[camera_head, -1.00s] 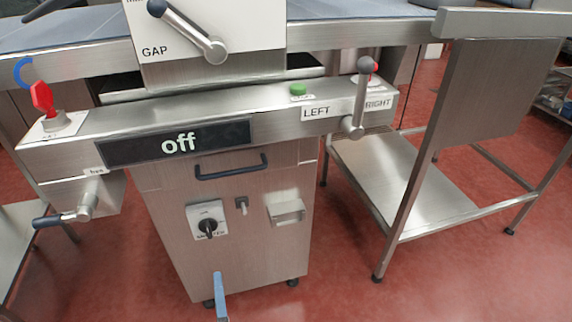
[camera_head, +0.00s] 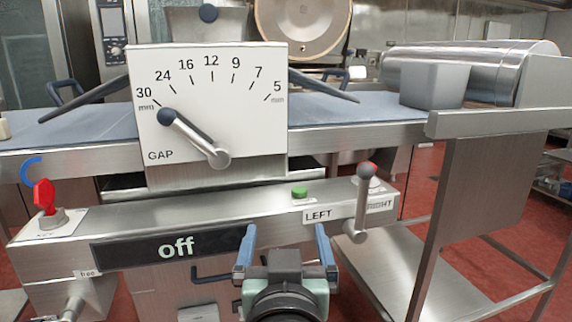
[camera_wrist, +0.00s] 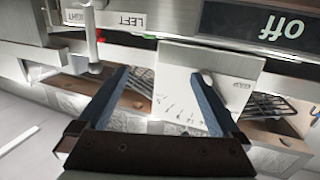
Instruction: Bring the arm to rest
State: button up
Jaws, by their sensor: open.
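My gripper (camera_head: 287,245) is in the lower middle of the head view, with its two blue fingers apart and nothing between them. It is in front of the machine's control bar, below the green button (camera_head: 299,192) and the LEFT label. In the wrist view my gripper (camera_wrist: 165,95) also shows open and empty, and the picture is upside down there. The machine's display (camera_head: 172,248) reads "off". The GAP dial (camera_head: 212,110) has its lever (camera_head: 194,138) with the knob near 30. I cannot tell how far the fingers are from the bar.
A lever with a grey knob (camera_head: 362,205) stands at the bar's right end. A red knob (camera_head: 45,197) is at its left end. A steel side frame (camera_head: 490,190) stands to the right. Red floor (camera_head: 400,302) shows between its legs.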

jog(key=s+r+t+p, duration=0.1)
jog(key=s+r+t, duration=0.5)
jog(key=r, duration=0.8)
jog(key=s+r+t+p, duration=0.1)
jog(key=s+r+t, duration=0.3)
jog(key=s+r, duration=0.7)
jog(key=w+r+p, duration=0.2)
jog(key=r+p, duration=1)
jog(key=r, duration=0.1)
jog(key=w+r+p, duration=0.1)
jog(key=r+p, duration=1.1)
jog(key=r, duration=0.1)
jog(key=shift+w+r, duration=0.15)
jog(key=shift+w, duration=0.25)
